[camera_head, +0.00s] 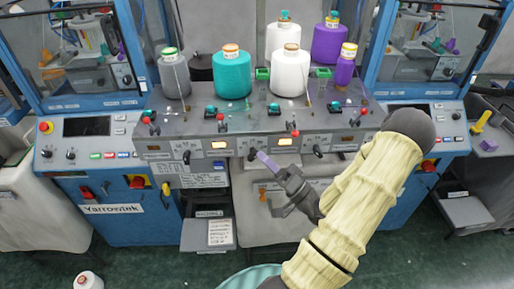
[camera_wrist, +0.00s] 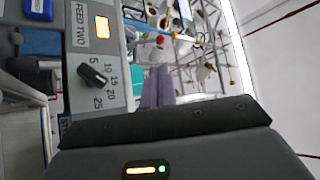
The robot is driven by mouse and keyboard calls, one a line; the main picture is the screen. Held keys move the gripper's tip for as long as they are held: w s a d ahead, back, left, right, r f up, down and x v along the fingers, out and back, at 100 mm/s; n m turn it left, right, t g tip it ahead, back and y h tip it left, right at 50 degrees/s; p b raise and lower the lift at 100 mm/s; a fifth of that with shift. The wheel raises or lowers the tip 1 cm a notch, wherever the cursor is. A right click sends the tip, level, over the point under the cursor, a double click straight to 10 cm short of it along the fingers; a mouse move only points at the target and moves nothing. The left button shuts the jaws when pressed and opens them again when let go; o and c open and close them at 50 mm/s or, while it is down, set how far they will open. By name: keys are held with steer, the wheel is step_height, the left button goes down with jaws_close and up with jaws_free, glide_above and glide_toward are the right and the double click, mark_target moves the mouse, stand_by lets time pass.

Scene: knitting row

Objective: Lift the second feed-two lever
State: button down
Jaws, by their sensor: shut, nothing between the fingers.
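I cannot read which is the second feed-two lever. In the wrist view the FEED TWO label (camera_wrist: 82,27) sits beside a lit amber window (camera_wrist: 102,27) and a black knob (camera_wrist: 94,75) with a number scale; no red-tipped lever is clear there. My gripper (camera_head: 261,156) is shut and empty, its lilac fingers in front of the panel's lower edge, below and left of the right-of-centre lever. The fingers also show in the wrist view (camera_wrist: 158,88).
Yarn cones stand on the shelf behind the levers, including a teal one (camera_head: 232,74), a white one (camera_head: 291,73) and a purple one (camera_head: 328,43). Glass-fronted blue machines flank the panel. A white cone (camera_head: 88,281) stands on the floor at lower left.

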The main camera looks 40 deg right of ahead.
steer(key=p, duration=0.6)
glide_toward(221, 122)
steer(key=w+a+r, duration=0.2)
steer(key=w+r, duration=0.2)
steer(key=r, duration=0.1)
steer(key=shift+w, duration=0.1)
steer(key=shift+d, duration=0.1)
steer(key=shift+w, duration=0.15)
